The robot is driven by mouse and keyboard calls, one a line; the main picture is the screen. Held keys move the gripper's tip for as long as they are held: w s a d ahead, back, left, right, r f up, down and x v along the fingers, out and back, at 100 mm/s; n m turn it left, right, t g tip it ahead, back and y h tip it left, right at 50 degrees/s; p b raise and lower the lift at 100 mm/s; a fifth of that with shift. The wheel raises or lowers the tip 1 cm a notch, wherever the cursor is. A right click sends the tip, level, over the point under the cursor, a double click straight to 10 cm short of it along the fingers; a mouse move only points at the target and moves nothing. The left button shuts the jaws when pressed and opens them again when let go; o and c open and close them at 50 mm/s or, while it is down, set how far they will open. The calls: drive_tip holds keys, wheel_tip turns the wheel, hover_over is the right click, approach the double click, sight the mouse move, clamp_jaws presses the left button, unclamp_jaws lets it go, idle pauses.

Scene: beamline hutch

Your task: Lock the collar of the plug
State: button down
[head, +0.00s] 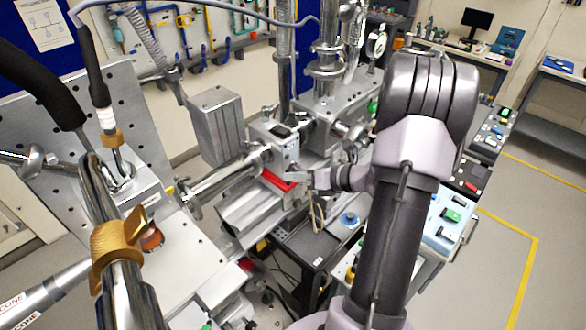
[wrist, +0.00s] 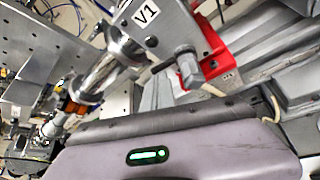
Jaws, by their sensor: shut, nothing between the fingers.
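The plug (head: 98,85) stands at the left in the head view, with a black body, a cable from its top and a white band. A brass collar (head: 112,138) sits below the band, above a metal socket block (head: 138,195). Whether the collar is locked cannot be told. My gripper (head: 318,179) is shut and empty near the middle, well to the right of the plug, close to a red bracket (head: 278,180). In the wrist view the gripper body with a green light fills the bottom; the plug is not clearly identifiable there.
A box marked V1 (wrist: 150,22) with a grey lever-like block (wrist: 188,68) is near my gripper. A steel beam pipe (head: 225,180) and a grey box (head: 217,125) lie between gripper and plug. A gold clamp (head: 118,240) on a steel tube stands in the left foreground.

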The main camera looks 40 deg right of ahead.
drive_tip(key=r+m+y+p, duration=0.1)
drive_tip(key=p, duration=0.1)
drive_tip(key=d+m+y+p, duration=0.1)
drive_tip(key=m+p, duration=0.1)
drive_tip(key=shift+d+r+m+t+y, duration=0.15)
drive_tip(key=shift+r+m+t+y, duration=0.15)
drive_tip(key=shift+r+t, duration=0.1)
drive_tip(key=shift+w+d+r+m+t+y+p, duration=0.1)
drive_tip(key=shift+d+r+m+t+y+p, duration=0.1)
drive_tip(key=shift+d+m+y, duration=0.3)
drive_tip(key=shift+d+r+m+t+y+p, duration=0.1)
drive_tip(key=shift+d+m+t+y+p, duration=0.1)
drive_tip(key=shift+m, duration=0.5)
drive_tip(key=shift+d, duration=0.1)
